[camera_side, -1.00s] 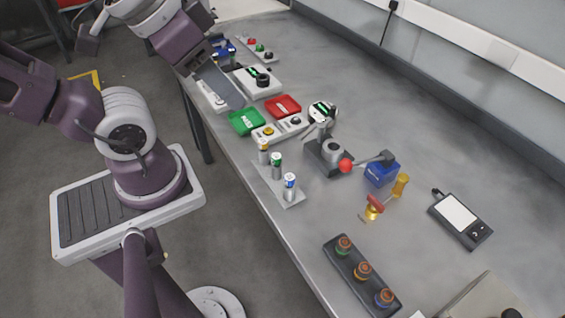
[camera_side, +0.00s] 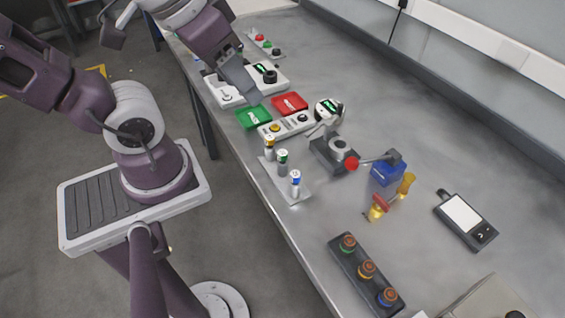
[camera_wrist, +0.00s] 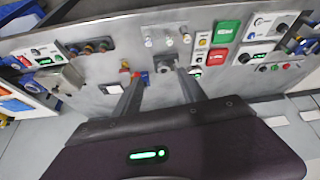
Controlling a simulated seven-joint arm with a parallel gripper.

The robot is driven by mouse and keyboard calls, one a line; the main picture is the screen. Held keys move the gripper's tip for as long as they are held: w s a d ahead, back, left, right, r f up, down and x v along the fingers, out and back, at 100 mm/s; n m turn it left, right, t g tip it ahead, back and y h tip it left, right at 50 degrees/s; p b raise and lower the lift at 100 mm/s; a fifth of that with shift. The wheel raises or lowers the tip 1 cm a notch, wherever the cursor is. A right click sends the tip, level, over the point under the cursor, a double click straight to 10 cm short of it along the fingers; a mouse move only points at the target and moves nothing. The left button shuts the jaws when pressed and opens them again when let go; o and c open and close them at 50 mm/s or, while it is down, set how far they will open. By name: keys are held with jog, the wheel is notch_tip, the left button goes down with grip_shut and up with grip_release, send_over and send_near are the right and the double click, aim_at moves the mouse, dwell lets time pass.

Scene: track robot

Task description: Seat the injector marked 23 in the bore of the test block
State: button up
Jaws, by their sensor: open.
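Three small injectors stand upright on a grey plate (camera_side: 300,192) near the table's front edge: one with a gold top (camera_side: 269,147), one green (camera_side: 282,159), one blue (camera_side: 295,181). Their marks are too small to read, so I cannot tell which is 23. The test block (camera_side: 324,153) is dark grey with a round bore piece on top, just right of the plate. It also shows in the wrist view (camera_wrist: 166,66), between my fingers. My gripper (camera_wrist: 158,72) is open and empty.
A red-ball lever (camera_side: 352,162) and blue box (camera_side: 388,172) stand right of the block. A green tray (camera_side: 254,117), red tray (camera_side: 290,104) and button box (camera_side: 275,128) lie behind the injectors. A dark rack (camera_side: 348,262) sits in front. The right rear table is clear.

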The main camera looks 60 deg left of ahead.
jog(key=w+a+f+n+g+y, duration=0.1)
jog(key=w+a+f+n+g, duration=0.3)
jog(key=w+f+n, duration=0.45)
jog(key=n+g+h, duration=0.1)
jog(key=n, duration=0.7)
send_over(282, 152)
notch_tip(282, 152, down, 10)
jog(key=shift+d+f, duration=0.1)
jog(key=shift+f, duration=0.1)
notch_tip(282, 152, down, 7)
jog(key=shift+f, duration=0.1)
grip_shut()
